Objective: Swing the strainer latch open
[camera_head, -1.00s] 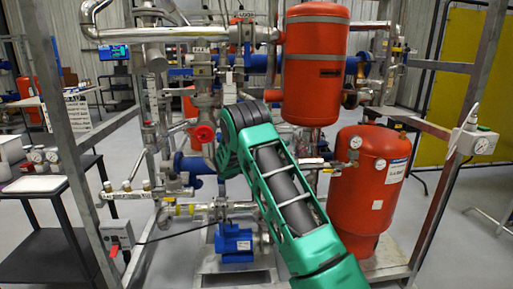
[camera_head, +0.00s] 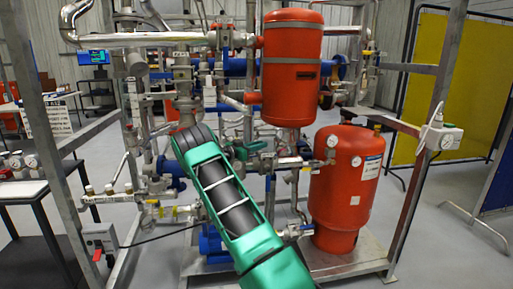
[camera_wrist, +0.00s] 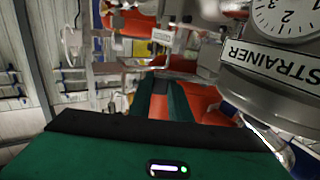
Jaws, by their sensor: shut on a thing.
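In the wrist view the strainer (camera_wrist: 275,75) is a grey metal body at the upper right, with a black-on-white STRAINER label and a round dial above it. My gripper (camera_wrist: 161,84) reaches forward to the left of the label, its two dark green fingers close together. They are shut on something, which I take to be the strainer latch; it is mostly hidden. A red patch shows between the fingers, but I cannot tell whether it is a handle or a tank behind. In the head view my green gripper (camera_head: 248,149) is among the pipes, partly behind my arm.
A red upper tank (camera_head: 291,75) and a larger red lower tank (camera_head: 343,190) stand right of my arm. A grey frame post (camera_head: 428,130) rises at the right. A dark side table (camera_head: 38,195) is at the left. The floor at the right is mostly clear.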

